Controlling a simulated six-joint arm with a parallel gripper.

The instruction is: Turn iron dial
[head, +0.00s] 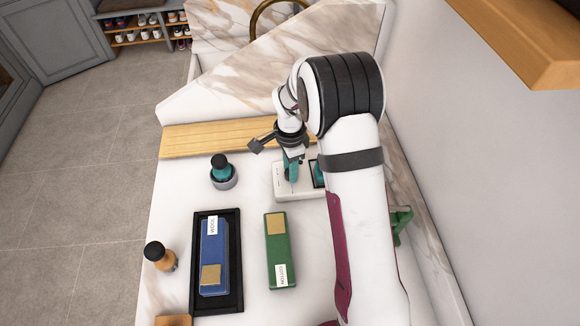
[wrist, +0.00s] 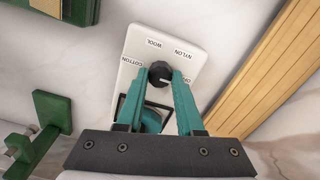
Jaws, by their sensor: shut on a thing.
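The iron dial (wrist: 159,74) is a round black knob on a white panel (wrist: 133,71) with labels around it. COTTON, WOOL and NYLON are legible; a label at the right is partly covered by a finger. A pale mark on the knob points right, toward that covered label. My gripper (wrist: 160,80) has teal fingers shut on the knob, one on each side. In the head view the white unit (head: 285,188) stands on the counter, with my gripper (head: 290,172) over it; the dial is hidden there by the fingers and arm.
A blue WOOL block (head: 213,250) lies in a black tray (head: 234,293); a green COTTON block (head: 280,246) lies beside it. A teal bottle (head: 219,166) and an orange bottle (head: 165,262) stand left. A wooden board (head: 205,138) lies behind. A green stand (wrist: 50,125) is nearby.

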